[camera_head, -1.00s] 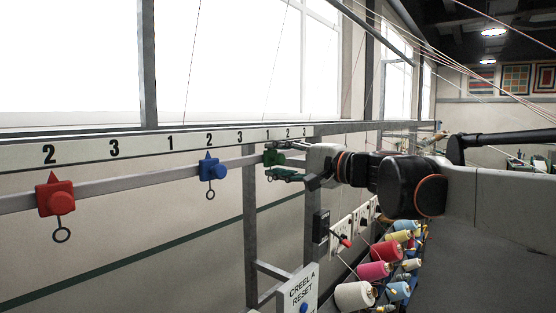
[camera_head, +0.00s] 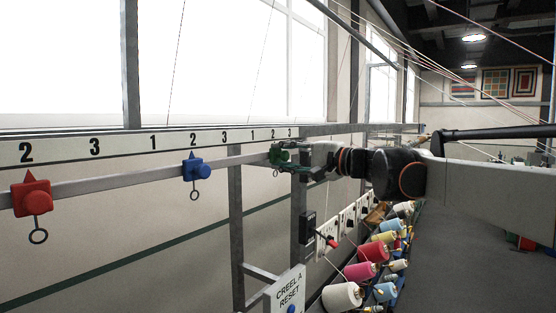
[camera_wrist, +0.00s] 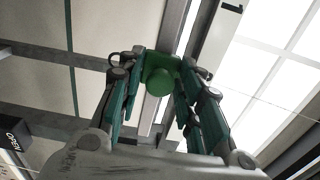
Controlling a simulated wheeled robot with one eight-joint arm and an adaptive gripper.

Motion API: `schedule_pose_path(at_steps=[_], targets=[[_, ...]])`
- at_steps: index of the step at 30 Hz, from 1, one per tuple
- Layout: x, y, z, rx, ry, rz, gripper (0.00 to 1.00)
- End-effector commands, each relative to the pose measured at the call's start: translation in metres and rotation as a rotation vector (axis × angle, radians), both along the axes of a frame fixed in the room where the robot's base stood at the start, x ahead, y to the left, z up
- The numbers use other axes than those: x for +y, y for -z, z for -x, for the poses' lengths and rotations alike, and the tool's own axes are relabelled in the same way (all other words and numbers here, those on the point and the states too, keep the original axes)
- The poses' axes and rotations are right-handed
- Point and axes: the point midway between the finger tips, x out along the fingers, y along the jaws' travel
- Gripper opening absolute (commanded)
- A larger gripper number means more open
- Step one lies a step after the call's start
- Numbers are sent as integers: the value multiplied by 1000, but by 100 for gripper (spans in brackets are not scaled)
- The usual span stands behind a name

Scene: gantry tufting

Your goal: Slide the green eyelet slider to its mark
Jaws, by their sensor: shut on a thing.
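The green eyelet slider (camera_head: 279,152) sits on the grey rail (camera_head: 120,184) below the far "1 2 3" of the number strip (camera_head: 70,149). In the head view it is under the stretch around 2 and 3; the exact alignment is hard to tell. My gripper (camera_head: 286,158) is shut on the slider. In the wrist view the slider's round green knob (camera_wrist: 160,80) is between the two green-padded fingers of my gripper (camera_wrist: 160,76). Most of the slider's eyelet is hidden by the fingers.
A blue slider (camera_head: 196,169) and a red slider (camera_head: 33,198) sit on the same rail to the left. Yarn cones (camera_head: 342,297) and a "CREEL A RESET" sign (camera_head: 287,293) are below. Threads run overhead.

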Motion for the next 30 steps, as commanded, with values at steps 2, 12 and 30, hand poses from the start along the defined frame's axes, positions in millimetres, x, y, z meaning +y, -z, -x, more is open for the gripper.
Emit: schedule_pose_path(at_steps=[2, 12, 30], targets=[[1, 0, 0, 1, -2, -1, 0], [1, 0, 0, 0, -1, 0, 42], [-46, 0, 35, 0, 4, 0, 42]])
